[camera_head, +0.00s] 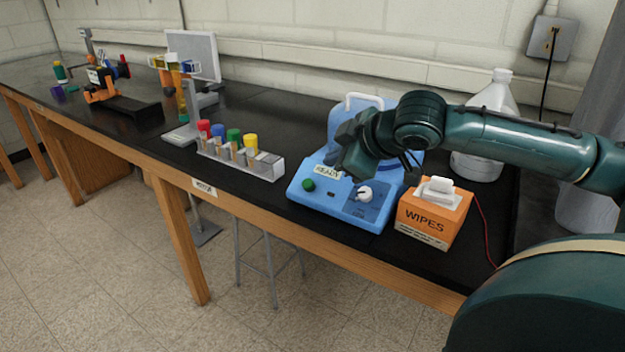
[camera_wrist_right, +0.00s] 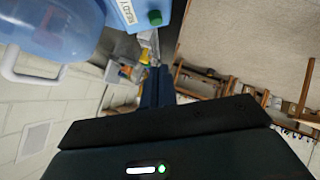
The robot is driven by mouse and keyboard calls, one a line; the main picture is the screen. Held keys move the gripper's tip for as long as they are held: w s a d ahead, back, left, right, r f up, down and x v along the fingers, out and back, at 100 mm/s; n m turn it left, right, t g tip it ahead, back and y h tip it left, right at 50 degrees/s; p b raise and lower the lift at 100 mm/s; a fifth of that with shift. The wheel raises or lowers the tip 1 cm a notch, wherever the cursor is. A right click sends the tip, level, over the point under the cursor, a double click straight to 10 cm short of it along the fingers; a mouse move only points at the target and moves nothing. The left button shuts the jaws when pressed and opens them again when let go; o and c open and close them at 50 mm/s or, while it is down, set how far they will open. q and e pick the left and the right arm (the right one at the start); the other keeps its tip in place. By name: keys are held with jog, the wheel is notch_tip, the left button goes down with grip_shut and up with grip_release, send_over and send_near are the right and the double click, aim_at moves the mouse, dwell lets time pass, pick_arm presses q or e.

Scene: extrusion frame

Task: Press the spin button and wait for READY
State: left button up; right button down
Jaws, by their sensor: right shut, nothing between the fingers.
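The blue spin machine (camera_head: 338,206) stands on the black bench with its white-handled blue lid (camera_head: 362,104) raised. A green round button (camera_head: 308,185) is on its front left, with a white knob (camera_head: 364,193) to the right. A pale panel reading READY (camera_head: 327,172) sits above the button. My right gripper (camera_head: 338,168) is over the machine, near the panel, partly hiding it. In the right wrist view the shut, empty fingers (camera_wrist_right: 155,85) appear below the green button (camera_wrist_right: 155,18), apart from it in the picture. My left gripper is not in view.
An orange wipes box (camera_head: 431,217) stands right of the machine, with a white jug (camera_head: 487,125) behind. A tube rack (camera_head: 240,157) with coloured caps stands to the left. Bare black bench lies between rack and machine. The wooden front edge is close to the machine.

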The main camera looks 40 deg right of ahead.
send_near(303, 182)
jog(key=w+a, duration=0.2)
jog(key=w, duration=0.2)
pick_arm(q)
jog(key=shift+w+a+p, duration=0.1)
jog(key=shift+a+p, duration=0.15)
jog(key=shift+p, duration=0.2)
pick_arm(e)
jog(key=shift+w+d+f, duration=0.1)
jog(key=shift+d+f, duration=0.15)
jog(key=shift+f, duration=0.3)
jog(key=shift+w+d+f, duration=0.1)
jog(key=shift+d+f, duration=0.2)
jog(key=shift+f, duration=0.3)
jog(key=shift+w+d+f, duration=0.1)
jog(key=shift+d+f, duration=0.15)
jog(key=shift+f, duration=0.3)
jog(key=shift+s, duration=0.1)
